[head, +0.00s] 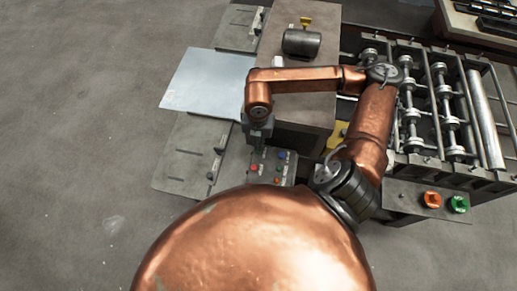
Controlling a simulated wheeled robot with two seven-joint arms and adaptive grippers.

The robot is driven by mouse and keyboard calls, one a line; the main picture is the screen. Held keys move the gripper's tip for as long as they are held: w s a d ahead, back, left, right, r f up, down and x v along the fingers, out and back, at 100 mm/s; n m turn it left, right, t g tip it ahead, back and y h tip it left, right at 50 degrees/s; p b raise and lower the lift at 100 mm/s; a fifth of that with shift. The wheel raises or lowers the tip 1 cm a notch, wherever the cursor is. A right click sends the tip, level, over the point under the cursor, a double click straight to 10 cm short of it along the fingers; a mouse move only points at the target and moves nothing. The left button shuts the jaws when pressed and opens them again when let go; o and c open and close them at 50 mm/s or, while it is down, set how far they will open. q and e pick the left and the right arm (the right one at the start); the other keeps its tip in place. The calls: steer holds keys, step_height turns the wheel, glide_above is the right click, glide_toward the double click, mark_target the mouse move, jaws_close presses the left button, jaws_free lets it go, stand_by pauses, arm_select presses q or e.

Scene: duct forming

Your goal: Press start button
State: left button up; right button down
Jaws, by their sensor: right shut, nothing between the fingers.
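My right gripper (258,148) points down over a small control panel (266,178) at the machine's front. Its fingers are shut and empty. The fingertips are close to the panel's upper left part; I cannot tell whether they touch it. The panel has a red button (254,167), a blue button (281,155) and other small controls. A second panel (400,197) at the right carries a large green button (459,204) and an orange-red button (432,199). No label is readable, so I cannot tell which button is start. My left gripper is not in view.
A flat metal sheet (208,82) lies on the machine's left tables. A dark motor (302,42) sits on the housing behind my right arm. A roller frame (440,105) fills the right side. Open floor (80,130) lies at the left.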

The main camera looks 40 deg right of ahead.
stand_by(0.4)
steer(key=shift+f+b, duration=0.85)
steer(key=shift+f, duration=0.1)
steer(key=shift+s+f, duration=0.1)
steer(key=shift+f, duration=0.2)
